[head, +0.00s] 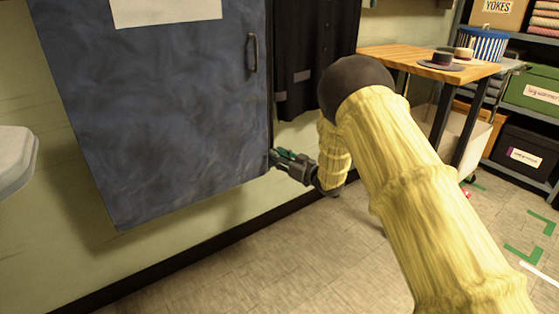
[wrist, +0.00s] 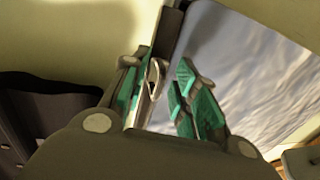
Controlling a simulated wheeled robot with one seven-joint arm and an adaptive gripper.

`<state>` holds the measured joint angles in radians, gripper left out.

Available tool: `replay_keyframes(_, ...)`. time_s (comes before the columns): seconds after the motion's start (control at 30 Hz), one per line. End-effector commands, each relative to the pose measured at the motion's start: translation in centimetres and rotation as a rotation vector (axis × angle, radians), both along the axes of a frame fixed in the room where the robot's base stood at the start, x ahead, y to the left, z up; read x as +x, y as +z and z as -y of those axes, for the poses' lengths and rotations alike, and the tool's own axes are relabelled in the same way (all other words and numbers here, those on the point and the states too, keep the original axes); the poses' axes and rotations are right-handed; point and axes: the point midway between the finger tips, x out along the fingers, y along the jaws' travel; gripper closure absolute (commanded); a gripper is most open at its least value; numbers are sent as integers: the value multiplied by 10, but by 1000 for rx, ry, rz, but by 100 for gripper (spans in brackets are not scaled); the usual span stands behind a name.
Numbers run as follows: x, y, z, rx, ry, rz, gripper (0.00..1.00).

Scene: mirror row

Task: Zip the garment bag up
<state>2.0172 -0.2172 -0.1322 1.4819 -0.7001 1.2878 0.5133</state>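A large dark blue panel (head: 165,115), seemingly the garment bag, hangs against the wall at left in the head view. A dark handle (head: 252,52) is near its upper right edge. My gripper (head: 277,158) is at the panel's lower right corner. In the wrist view my gripper (wrist: 160,95) is open, its green-padded fingers apart. A slim metallic piece with a slot, possibly the zip pull (wrist: 153,76), lies between them, close to the left finger. The right finger stands apart from it. A cloudy blue-grey surface (wrist: 240,65), likely the bag, fills the right.
A dark garment (head: 305,60) hangs right of the panel. A wooden table (head: 425,60) with hats and a shelf unit (head: 525,120) with boxes stand at right. A pale rounded ledge (head: 12,160) juts in at left. The floor (head: 265,240) below the panel is clear.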

Motion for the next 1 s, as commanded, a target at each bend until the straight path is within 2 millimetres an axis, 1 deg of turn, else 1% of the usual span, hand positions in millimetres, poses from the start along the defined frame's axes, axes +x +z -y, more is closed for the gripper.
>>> replay_keyframes(0.27,1,0,-1,0,0,0,71)
replay_keyframes(0.43,0,0,-1,-1,0,-1,100)
replay_keyframes(0.77,-1,2,-1,1,2,-2,100)
replay_keyframes(0.87,-1,9,2,1,-2,-2,100)
replay_keyframes(1.0,-1,26,15,1,-14,-3,100)
